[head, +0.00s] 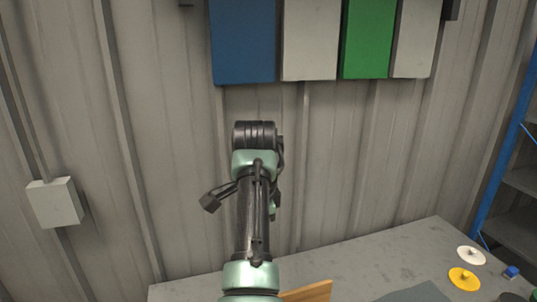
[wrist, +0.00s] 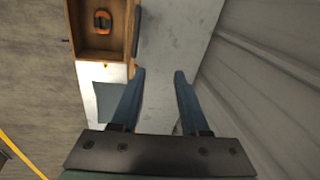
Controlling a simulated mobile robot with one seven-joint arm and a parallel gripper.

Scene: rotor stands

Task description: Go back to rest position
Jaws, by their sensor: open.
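My gripper (wrist: 158,75) shows in the wrist view with its two blue-grey fingers spread apart and nothing between them. It hangs above the grey table top (wrist: 180,30). In the head view my arm stands raised in front of the wall, and the gripper fingers are hidden there.
A wooden box (wrist: 133,40) with an orange and black object (wrist: 102,21) inside is left of the fingers. A dark mat (wrist: 118,112) lies near it.

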